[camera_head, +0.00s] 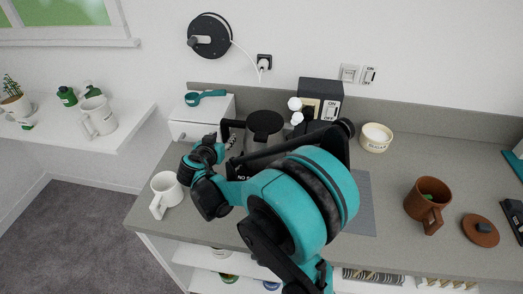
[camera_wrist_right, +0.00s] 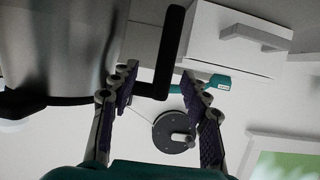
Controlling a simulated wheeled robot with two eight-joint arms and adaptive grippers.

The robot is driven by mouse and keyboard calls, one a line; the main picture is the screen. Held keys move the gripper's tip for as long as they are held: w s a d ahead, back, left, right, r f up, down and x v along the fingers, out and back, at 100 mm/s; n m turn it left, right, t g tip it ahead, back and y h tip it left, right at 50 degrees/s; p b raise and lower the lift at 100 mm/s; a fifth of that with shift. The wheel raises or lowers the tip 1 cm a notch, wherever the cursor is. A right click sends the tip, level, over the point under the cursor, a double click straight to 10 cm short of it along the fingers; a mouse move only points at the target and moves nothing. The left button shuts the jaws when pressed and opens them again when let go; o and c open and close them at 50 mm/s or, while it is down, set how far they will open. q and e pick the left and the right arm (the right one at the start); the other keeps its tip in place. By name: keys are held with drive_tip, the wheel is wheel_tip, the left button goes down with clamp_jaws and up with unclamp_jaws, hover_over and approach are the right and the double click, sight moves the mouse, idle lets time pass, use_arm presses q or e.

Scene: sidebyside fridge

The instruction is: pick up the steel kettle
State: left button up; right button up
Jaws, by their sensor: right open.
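The steel kettle (camera_head: 265,121) stands at the back of the counter, its black lid showing and much of its body hidden behind my right arm. In the wrist view its shiny body (camera_wrist_right: 65,45) fills the left side, and its black handle (camera_wrist_right: 172,45) reaches between the fingers of my right gripper (camera_wrist_right: 159,75). The gripper is open, with one finger on each side of the handle; I cannot tell whether either touches it. In the head view my right gripper (camera_head: 206,152) is left of the kettle. My left gripper is not in view.
A white drawer box (camera_head: 205,112) with a teal tool (camera_head: 206,97) on top stands behind the gripper. A white mug (camera_head: 166,190) is near the counter's left edge. A dark box (camera_head: 320,92) stands right of the kettle. A brown mug (camera_head: 427,199) is farther right.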

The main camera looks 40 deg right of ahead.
sight(224, 133)
drive_tip(key=x, duration=0.2)
drive_tip(key=b+x, duration=0.1)
drive_tip(key=x, duration=0.1)
drive_tip(key=b+x, duration=0.1)
drive_tip(key=x, duration=0.1)
drive_tip(key=shift+w+f, duration=0.3)
drive_tip(key=shift+w, duration=0.2)
drive_tip(key=shift+s+a+r, duration=0.1)
drive_tip(key=shift+a+r, duration=0.05)
drive_tip(key=shift+c, duration=1)
clamp_jaws()
